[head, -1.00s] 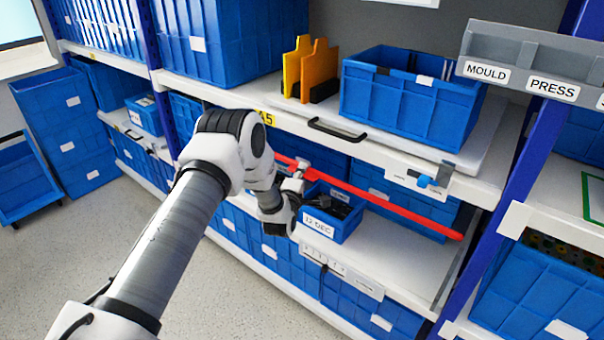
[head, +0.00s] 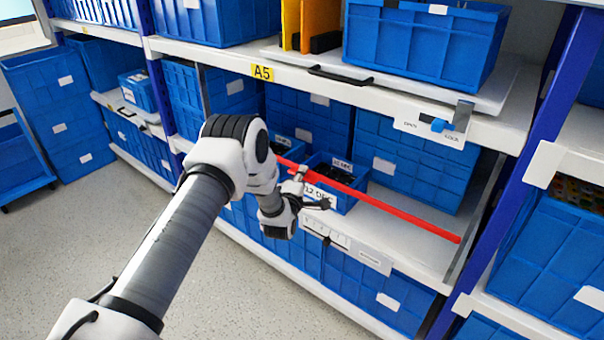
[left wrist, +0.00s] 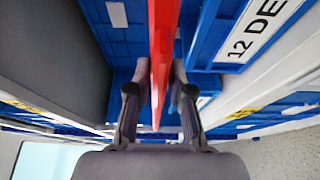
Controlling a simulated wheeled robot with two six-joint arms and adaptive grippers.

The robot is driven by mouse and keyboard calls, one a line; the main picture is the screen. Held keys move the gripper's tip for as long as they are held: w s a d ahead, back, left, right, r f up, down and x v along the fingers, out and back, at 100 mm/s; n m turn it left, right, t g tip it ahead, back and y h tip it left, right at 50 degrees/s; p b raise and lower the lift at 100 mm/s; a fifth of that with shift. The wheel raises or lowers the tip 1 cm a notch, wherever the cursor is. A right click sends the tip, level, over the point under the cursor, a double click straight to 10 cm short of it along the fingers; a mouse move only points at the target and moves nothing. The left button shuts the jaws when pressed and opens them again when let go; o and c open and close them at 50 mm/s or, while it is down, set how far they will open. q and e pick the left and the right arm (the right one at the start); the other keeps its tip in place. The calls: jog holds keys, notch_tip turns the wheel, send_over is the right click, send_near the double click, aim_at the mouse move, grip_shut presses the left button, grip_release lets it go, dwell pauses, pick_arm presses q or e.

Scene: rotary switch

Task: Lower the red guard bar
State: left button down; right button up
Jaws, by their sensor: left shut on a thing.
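The red guard bar (head: 405,215) runs slantwise across the front of the open shelf bay in the head view. Its right end is near the bay's right side, and its left part disappears behind my left arm. My left gripper (head: 304,187) is shut on the bar near its left part, in front of a small blue bin. In the left wrist view the bar (left wrist: 163,50) passes between the two fingers (left wrist: 162,88), which close in from both sides. My right gripper is not in view.
The small labelled blue bin (head: 345,200) stands just behind the bar. Larger blue bins (head: 400,165) fill the bay behind. Above is a shelf with a black handle (head: 340,75) and an open/lock slider (head: 432,123). A blue post (head: 530,145) stands at right.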

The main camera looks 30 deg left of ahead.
pick_arm(q)
notch_tip(320, 180, down, 6)
jog(key=b, duration=0.3)
jog(key=shift+d+r, duration=0.1)
jog(key=shift+r, duration=0.05)
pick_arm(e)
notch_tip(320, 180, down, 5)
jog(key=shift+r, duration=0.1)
pick_arm(q)
jog(key=shift+s, duration=0.1)
jog(key=c, duration=1.2)
grip_release()
jog(key=v, duration=1.1)
jog(key=shift+s+d, duration=0.2)
jog(key=shift+s, duration=0.15)
